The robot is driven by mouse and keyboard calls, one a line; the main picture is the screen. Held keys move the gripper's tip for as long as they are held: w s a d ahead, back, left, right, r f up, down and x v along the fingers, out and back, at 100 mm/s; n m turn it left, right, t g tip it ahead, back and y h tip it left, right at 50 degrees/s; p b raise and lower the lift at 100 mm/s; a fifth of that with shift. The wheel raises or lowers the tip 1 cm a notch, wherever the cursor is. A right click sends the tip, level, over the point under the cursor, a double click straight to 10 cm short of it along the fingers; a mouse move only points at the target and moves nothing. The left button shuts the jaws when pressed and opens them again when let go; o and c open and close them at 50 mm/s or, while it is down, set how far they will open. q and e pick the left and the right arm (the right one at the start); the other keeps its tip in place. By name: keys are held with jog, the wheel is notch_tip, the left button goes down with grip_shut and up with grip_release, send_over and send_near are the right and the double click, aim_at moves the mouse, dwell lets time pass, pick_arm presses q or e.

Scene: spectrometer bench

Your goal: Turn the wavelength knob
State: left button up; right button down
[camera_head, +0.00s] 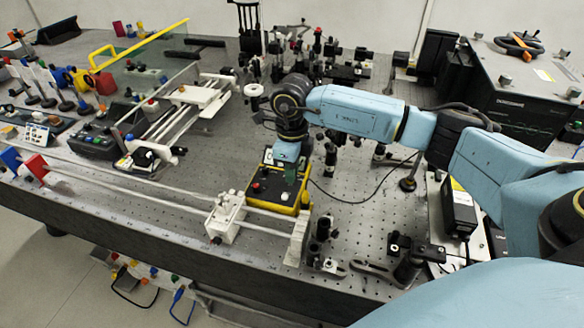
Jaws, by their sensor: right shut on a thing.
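A yellow-edged box with a black top (270,191) sits on the perforated bench, with a small red button on its left part. My right arm comes in from the right and bends down over this box. My right gripper (288,172) points down at the right part of the box top and is shut on what I take to be the wavelength knob. The wrist and fingers cover the knob, so its shape and angle are hidden. My left gripper is not in view.
A white rail mount (227,217) stands just in front-left of the box, on long pale rails. Dense optics posts (318,55) stand behind. A black cable loops to the right of the box. The perforated bench (215,150) is bare left of the box.

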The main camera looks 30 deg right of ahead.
jog(key=shift+m, duration=1.1)
jog(key=c, duration=1.3)
grip_release()
jog(key=shift+c, duration=0.2)
notch_tip(320, 180, up, 13)
jog(key=shift+r, duration=0.2)
